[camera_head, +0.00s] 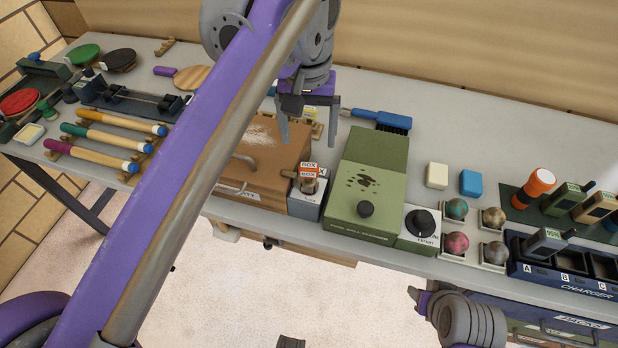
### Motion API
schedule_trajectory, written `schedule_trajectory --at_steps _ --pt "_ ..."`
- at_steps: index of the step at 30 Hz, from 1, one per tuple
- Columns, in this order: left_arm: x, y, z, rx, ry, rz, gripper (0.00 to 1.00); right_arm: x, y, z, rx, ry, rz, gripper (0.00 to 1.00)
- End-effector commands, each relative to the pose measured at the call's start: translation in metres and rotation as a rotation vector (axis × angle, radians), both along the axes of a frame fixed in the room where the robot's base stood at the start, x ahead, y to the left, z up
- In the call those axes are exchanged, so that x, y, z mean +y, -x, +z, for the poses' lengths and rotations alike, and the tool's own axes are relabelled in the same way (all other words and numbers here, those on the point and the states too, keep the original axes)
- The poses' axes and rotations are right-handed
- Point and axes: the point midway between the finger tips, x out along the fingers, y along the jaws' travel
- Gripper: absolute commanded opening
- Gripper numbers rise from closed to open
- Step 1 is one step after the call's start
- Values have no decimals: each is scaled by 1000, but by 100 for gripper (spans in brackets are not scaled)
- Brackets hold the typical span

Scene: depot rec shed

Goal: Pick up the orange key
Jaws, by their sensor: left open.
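A small grey stand (309,202) at the table's front edge, in the head view, holds a metal cylinder-like part. Orange-and-white tags (309,169) marked "BOX" show at its top. I cannot make out an orange key shape for certain; these tags are the nearest match. My left gripper (308,132) hangs above and behind the stand with its two fingers apart, pointing down, with nothing seen between them. My right arm's end (421,298) shows at the lower right, below the table edge; its fingers are not clear.
A brown wooden box (270,166) stands left of the stand, a green box with a black knob (365,209) right of it. A blue brush (380,120) lies behind. Several balls, a charger (563,277) and an orange torch (534,187) fill the right. Paddles and cues lie left.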

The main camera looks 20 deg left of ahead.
Motion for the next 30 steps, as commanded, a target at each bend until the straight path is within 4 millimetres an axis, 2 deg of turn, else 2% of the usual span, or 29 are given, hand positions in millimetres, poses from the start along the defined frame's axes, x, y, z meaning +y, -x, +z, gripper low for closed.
schedule_trajectory --at_steps 3,5,12,20,27,30 --pt "-5 -4 6 28 -4 9 88 0 1 -4 2 0 0 50" --pt "-5 -4 3 33 -5 11 88 0 1 -6 2 0 0 50" --pt "-5 -4 -34 33 -5 11 88 0 2 -11 4 0 0 50" --pt "-3 -3 -56 32 -6 11 88 0 3 -13 5 0 0 50" --pt "-1 -2 -91 31 -5 10 88 0 3 -16 7 0 0 50" --pt "-1 -2 -98 31 -5 10 88 0 3 -17 7 0 0 50"
